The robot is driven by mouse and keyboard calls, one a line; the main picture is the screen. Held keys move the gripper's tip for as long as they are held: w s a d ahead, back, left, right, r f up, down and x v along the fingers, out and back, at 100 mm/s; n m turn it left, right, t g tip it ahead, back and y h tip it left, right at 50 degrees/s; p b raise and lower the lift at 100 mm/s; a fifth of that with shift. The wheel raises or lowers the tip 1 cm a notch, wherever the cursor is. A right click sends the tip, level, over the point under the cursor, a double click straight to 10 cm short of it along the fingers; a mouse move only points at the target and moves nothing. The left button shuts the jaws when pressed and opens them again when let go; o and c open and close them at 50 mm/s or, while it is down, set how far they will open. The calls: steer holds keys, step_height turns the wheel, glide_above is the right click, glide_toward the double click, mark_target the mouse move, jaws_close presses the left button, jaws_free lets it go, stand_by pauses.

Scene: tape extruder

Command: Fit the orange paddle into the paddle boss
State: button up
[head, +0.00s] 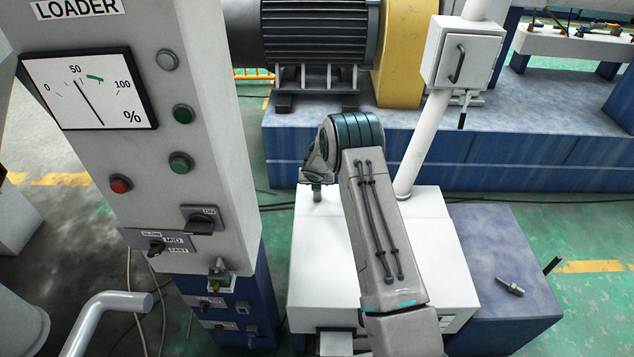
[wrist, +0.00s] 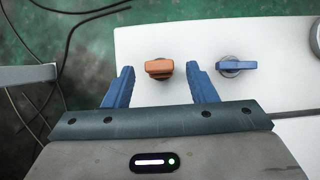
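The orange paddle (wrist: 159,68) shows in the wrist view at the left part of a white top, with a grey round part under it. I cannot tell whether that part is the paddle boss or how the paddle sits on it. My gripper (wrist: 160,72) is open, with one blue finger on each side of the orange paddle and gaps between. A blue paddle (wrist: 236,66) on a round base stands to the right, outside the right finger. In the head view, my arm hides the orange paddle.
The white cabinet top (head: 428,230) lies under my arm. A loader panel (head: 180,130) stands close on the left. A white post (head: 428,140) with a box rises behind. A small metal part (head: 510,286) lies on the blue block at right.

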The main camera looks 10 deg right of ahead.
steer(key=v, duration=1.3)
steer(key=shift+s+r+p, duration=0.2)
steer(key=shift+r+p, duration=0.15)
steer(key=shift+p, duration=0.05)
